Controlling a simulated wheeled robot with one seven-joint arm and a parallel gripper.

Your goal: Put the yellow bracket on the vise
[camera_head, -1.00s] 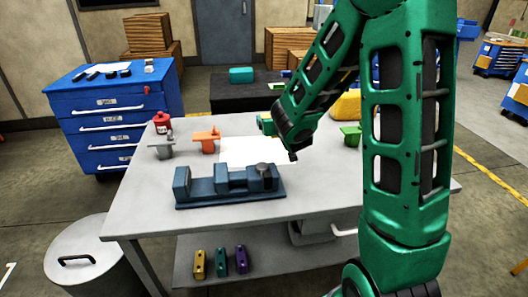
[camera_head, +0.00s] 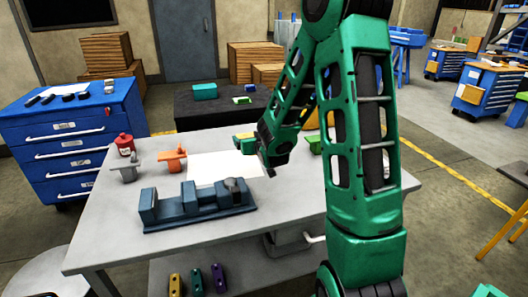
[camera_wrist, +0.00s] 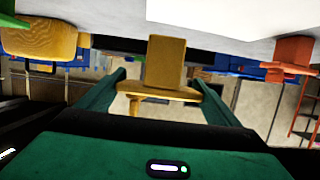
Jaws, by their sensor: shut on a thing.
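The yellow bracket (camera_wrist: 165,65) is between my gripper's two green fingers (camera_wrist: 155,95) in the wrist view, and they are shut on its flange. In the head view, my gripper (camera_head: 246,139) is at the far side of the table, behind the vise, with a little of the yellow bracket (camera_head: 244,148) showing. My wrist hides part of both. The dark blue vise (camera_head: 168,214) stands near the table's front edge, with an open gap between its left jaw and middle block. The bracket is apart from the vise.
A white sheet (camera_head: 215,170) lies behind the vise. A grey bracket (camera_head: 125,168), an orange bracket (camera_head: 173,158) and a red can (camera_head: 124,144) stand at the left. A green bracket (camera_head: 314,144) is at the right, partly behind my arm. The table's front right (camera_head: 290,208) is clear.

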